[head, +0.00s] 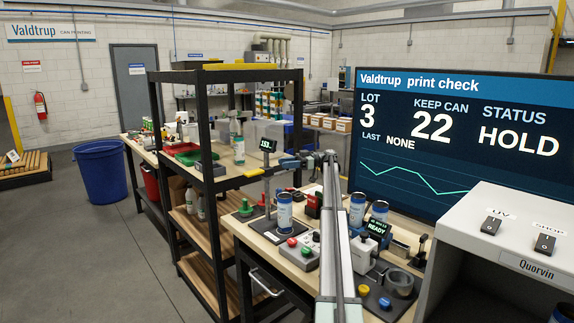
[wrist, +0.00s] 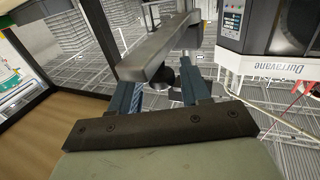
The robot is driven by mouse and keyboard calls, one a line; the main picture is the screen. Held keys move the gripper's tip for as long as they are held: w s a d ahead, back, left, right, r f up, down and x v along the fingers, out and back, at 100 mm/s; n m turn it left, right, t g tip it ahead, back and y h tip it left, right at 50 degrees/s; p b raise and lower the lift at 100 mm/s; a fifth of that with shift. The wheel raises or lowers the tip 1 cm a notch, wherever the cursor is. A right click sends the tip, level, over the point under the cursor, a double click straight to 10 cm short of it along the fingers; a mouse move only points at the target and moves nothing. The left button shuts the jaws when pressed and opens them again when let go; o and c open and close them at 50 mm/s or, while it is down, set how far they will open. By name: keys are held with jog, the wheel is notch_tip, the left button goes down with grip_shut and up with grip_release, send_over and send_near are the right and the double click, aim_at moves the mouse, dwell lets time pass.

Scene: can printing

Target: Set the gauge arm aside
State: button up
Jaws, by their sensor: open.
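My gripper (head: 290,160) is open at the end of my arm, which reaches over the bench in the head view. It is right of a post with a small display (head: 268,145) above the bench. In the wrist view the two dark blue fingers of my gripper (wrist: 160,80) stand apart. A grey bar (wrist: 150,50), which looks like the gauge arm, crosses by the fingertips. A round black part (wrist: 162,77) shows below it, between the fingers. I cannot tell whether the fingers touch the bar. In the head view the bar is not clear behind my gripper.
A blue-labelled can (head: 284,212) stands on a dark base left of my arm. More cans (head: 357,209) and a READY display (head: 377,228) are on its right. A black shelf frame (head: 203,150) rises at left. A large screen (head: 455,140) reads HOLD; a white cabinet (head: 480,205) stands at right.

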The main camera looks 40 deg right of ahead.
notch_tip(320, 180, up, 10)
jog(key=shift+f, duration=0.25)
jog(key=shift+r, duration=0.3)
dwell(0.5)
